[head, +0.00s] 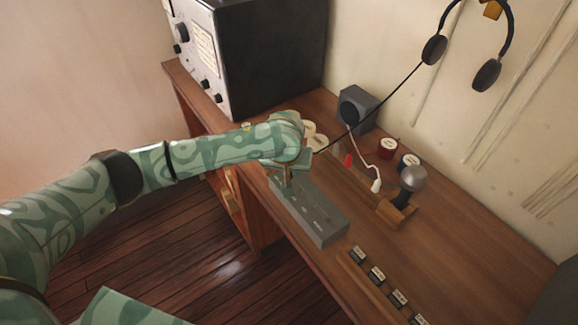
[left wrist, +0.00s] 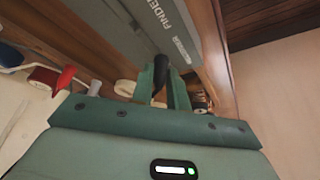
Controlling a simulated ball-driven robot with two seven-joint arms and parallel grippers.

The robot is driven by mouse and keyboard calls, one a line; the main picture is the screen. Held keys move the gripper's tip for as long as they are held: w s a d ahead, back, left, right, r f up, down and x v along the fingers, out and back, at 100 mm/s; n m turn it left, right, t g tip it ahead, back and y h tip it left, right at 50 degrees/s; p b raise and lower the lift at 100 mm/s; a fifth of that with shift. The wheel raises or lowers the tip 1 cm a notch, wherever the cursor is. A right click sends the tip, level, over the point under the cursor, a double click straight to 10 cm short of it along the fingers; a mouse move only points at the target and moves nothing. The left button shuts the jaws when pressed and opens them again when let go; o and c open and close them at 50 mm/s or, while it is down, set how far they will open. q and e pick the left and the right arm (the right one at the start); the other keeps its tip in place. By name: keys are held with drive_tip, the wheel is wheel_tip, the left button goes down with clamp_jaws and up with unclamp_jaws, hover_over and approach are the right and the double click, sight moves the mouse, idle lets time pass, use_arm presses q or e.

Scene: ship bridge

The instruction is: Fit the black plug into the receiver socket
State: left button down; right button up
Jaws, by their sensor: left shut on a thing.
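In the head view the hand hides the plug. A black cable (head: 385,103) runs from the headphones (head: 434,49) down to the hand. My right gripper is out of view.
A large radio set (head: 265,60) stands at the back left of the wooden desk. Labelled blocks (head: 376,275) line the front edge.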

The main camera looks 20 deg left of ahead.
use_arm(q)
drive_tip(key=shift+p, duration=0.3)
drive_tip(key=shift+f, duration=0.1)
idle(0.4)
drive_tip(key=c, duration=1.3)
unclamp_jaws()
drive_tip(key=p+v, duration=0.7)
drive_tip(key=v, duration=0.9)
